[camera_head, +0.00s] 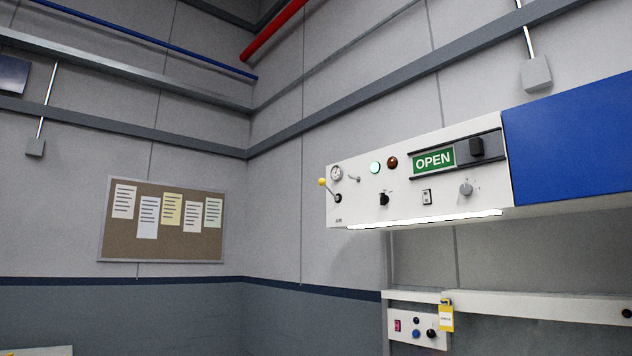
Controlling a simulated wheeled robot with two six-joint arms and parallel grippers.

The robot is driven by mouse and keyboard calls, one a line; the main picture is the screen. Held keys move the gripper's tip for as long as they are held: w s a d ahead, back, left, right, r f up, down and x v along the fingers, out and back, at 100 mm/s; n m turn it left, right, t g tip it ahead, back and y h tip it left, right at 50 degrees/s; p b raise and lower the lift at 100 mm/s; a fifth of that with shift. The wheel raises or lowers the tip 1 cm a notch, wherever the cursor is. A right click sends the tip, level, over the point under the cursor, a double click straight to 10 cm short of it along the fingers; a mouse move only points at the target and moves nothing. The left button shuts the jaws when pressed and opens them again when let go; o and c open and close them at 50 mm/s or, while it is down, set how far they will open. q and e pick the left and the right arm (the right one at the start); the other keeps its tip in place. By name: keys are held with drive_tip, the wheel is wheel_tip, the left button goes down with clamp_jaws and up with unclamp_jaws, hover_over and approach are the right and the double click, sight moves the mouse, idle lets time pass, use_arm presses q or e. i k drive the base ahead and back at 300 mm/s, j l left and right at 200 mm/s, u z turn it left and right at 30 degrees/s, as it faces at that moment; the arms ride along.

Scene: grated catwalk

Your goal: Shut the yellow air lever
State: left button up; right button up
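The yellow air lever (322,182) is on the left end of a white wall-mounted control panel (437,202). Its yellow ball knob sits at the upper left of a thin metal arm, which runs down right to a dark pivot (338,198). A small label is below the pivot. A round gauge (337,173) is just above right of the knob. Neither of my grippers is in view.
The panel also carries a lit green lamp (375,167), a red lamp (392,162), a green OPEN sign (433,160) and several knobs. A blue cabinet (570,140) adjoins it. Below is a white box (418,330) with a yellow tag (446,317). A noticeboard (162,222) hangs left.

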sight(322, 182)
drive_tip(key=i+j+z, duration=0.2)
drive_tip(key=i+j, duration=0.6)
drive_tip(key=i, duration=0.1)
